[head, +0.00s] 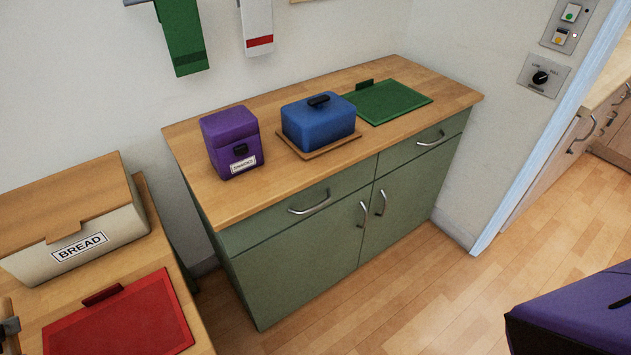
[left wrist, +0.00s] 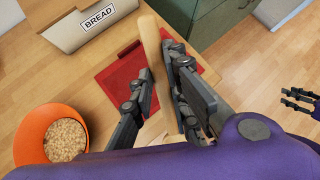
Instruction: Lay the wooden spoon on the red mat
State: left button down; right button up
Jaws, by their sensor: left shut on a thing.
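The wooden spoon (left wrist: 149,38) is between the fingers of my left gripper (left wrist: 158,64), which is shut on it. Its pale wood crosses in front of the red mat in the left wrist view; I cannot tell how high it is above it. In the head view only a bit of the spoon (head: 6,306) and a dark finger show at the left edge. The red mat (head: 125,320) lies on the wooden counter at lower left, and also shows in the left wrist view (left wrist: 118,76). My right gripper (left wrist: 299,98) is open and empty, over the floor.
A bread box (head: 75,240) stands behind the mat. An orange bowl (left wrist: 33,122) of grains is left of my left gripper. On the green cabinet are a purple canister (head: 232,145), a blue butter dish (head: 318,124) and a green mat (head: 390,102).

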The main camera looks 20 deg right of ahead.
aim_at(10, 338)
pick_arm(q)
jog(key=w+f+b, duration=0.2)
jog(key=shift+w+d, duration=0.15)
jog(key=shift+w, duration=0.15)
jog(key=w+a+x, duration=0.1)
jog(key=a+x, duration=0.2)
jog(key=x, duration=1.2)
jog(key=shift+f, duration=0.2)
pick_arm(e)
jog(key=shift+s+a+f, duration=0.1)
jog(key=shift+s+f, duration=0.05)
jog(key=shift+f, duration=0.45)
jog(key=shift+s+a+f, duration=0.1)
jog(key=shift+f, duration=0.5)
pick_arm(q)
jog(key=shift+f, duration=0.15)
jog(key=c, duration=2.1)
grip_release()
jog(key=shift+f, duration=0.1)
jog(key=o, duration=0.4)
pick_arm(e)
jog(key=shift+f, duration=0.1)
